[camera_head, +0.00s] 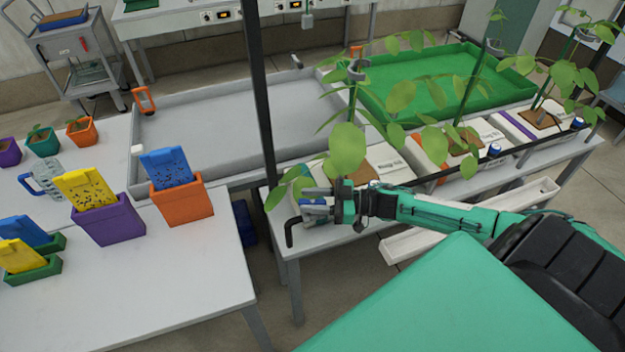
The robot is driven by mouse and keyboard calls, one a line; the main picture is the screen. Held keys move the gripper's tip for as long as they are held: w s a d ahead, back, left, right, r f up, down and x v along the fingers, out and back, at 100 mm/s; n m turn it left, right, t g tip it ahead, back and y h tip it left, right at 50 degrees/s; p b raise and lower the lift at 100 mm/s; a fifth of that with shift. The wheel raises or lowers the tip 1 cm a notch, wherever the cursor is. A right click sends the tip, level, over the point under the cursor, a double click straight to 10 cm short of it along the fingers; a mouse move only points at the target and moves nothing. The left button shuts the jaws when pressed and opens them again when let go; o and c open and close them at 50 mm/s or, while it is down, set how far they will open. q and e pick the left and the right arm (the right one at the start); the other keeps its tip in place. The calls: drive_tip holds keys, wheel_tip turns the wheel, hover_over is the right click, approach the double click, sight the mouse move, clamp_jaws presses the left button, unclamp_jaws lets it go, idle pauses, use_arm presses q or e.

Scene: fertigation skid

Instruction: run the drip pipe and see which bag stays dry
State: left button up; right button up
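Several white grow bags with leafy plants stand in a row on the bench at right; the nearest bag (388,172) is partly covered by leaves. Another bag (478,140) stands beyond it, and a bag with a purple stripe (530,122) is at the far end. The black drip pipe (455,170) runs along their front, with blue fittings (494,150) on it. Its bent black end (290,230) shows at left. My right gripper (318,205) is at this end, around or beside a blue part; its finger gap is unclear. Wetness cannot be told. My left gripper is out of view.
A white gutter (420,238) lies below the bags. The left table (170,285) holds a purple pot (108,222), an orange pot (182,204) and a clear jug (42,180). A grey tray (205,115) and a green tray (410,80) lie behind. A dark post (262,90) stands near my gripper.

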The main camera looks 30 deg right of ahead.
sight(312, 201)
wheel_tip(312, 201, up, 20)
drive_tip(key=b, duration=0.1)
drive_tip(key=shift+f+b, duration=0.25)
drive_tip(key=shift+b, duration=0.05)
